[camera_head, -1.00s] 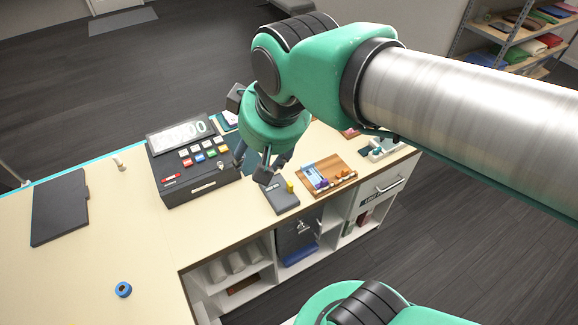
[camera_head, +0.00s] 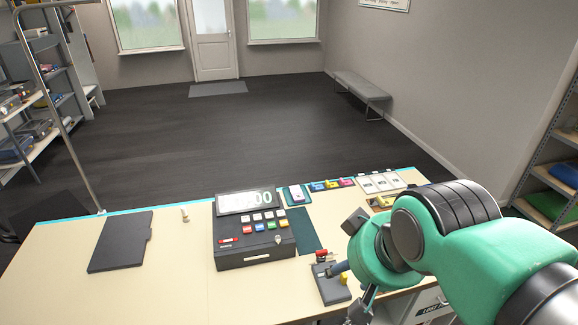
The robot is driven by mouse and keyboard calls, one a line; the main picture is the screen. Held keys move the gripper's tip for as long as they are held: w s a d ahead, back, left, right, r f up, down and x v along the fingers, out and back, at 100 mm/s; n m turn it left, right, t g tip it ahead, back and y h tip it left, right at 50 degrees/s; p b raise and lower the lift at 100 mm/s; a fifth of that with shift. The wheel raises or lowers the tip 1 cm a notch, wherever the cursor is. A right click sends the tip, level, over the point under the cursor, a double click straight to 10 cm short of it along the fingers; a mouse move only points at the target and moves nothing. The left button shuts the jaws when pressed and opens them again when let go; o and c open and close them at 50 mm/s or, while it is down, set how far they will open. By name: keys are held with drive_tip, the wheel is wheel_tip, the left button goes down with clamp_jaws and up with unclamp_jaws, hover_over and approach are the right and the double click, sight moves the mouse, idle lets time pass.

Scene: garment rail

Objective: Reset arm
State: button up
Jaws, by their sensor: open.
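My green and dark arm fills the lower right of the head view. My gripper (camera_head: 348,290) hangs above the counter's front right part, beside a small dark grey block (camera_head: 331,288) with a yellow piece on it. Its dark fingers are apart, and I see nothing between them. Whether a finger touches the block I cannot tell. The counter (camera_head: 165,290) is pale with a light blue back edge.
A dark cash register (camera_head: 254,246) with coloured keys stands left of my gripper. A black folder (camera_head: 121,241) lies farther left. Coloured and white cards (camera_head: 380,183) line the back right. A metal post (camera_head: 72,150) rises at left. The counter's left front is clear.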

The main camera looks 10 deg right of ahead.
wheel_tip(320, 180, down, 12)
drive_tip(key=b, duration=1.1)
drive_tip(key=shift+r, duration=0.1)
idle(0.5)
